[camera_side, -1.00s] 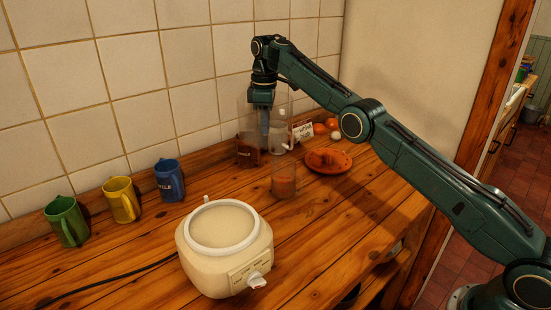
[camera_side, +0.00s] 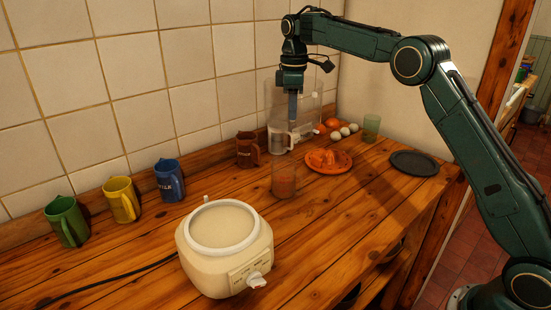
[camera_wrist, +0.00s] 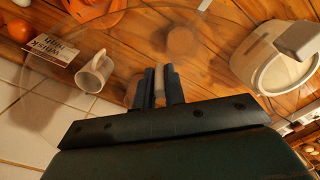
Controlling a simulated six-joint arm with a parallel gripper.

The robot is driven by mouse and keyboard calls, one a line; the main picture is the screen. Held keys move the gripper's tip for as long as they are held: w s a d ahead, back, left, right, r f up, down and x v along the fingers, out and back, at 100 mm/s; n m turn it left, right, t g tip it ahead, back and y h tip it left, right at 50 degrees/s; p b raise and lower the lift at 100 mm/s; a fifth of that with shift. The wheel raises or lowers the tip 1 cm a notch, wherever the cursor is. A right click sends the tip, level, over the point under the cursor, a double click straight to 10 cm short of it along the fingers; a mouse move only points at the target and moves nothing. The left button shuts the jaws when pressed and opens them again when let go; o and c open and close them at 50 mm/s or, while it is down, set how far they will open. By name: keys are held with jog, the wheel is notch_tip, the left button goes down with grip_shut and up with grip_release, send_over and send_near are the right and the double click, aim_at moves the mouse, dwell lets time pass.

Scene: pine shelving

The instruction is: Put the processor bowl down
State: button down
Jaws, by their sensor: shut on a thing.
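The clear processor bowl (camera_side: 309,98) hangs from my gripper (camera_side: 292,118) above the back of the wooden counter, near the tiled wall. In the wrist view my gripper (camera_wrist: 157,84) is shut on a pale upright part of the bowl, probably its handle (camera_wrist: 159,82). The bowl's see-through wall shows only as a faint curved outline there. The cream processor base (camera_side: 240,268) stands at the front, left of and well apart from the bowl. Its top ring is open and empty. The base also shows in the wrist view (camera_wrist: 252,62).
An orange dish (camera_side: 343,165), eggs, a green glass (camera_side: 371,128) and a dark plate (camera_side: 414,163) lie right. Brown (camera_side: 247,151), blue (camera_side: 169,182), yellow and green mugs line the wall.

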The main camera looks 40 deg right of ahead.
jog(key=s+d, duration=0.2)
jog(key=s, duration=1.2)
jog(key=shift+s+d+r, duration=0.25)
jog(key=shift+s+r, duration=0.15)
jog(key=shift+f, duration=0.1)
notch_tip(320, 180, down, 16)
jog(key=shift+r, duration=0.25)
jog(key=shift+f, duration=0.15)
jog(key=shift+f, duration=2)
jog(key=shift+f, duration=0.1)
jog(key=c, duration=1.5)
grip_release()
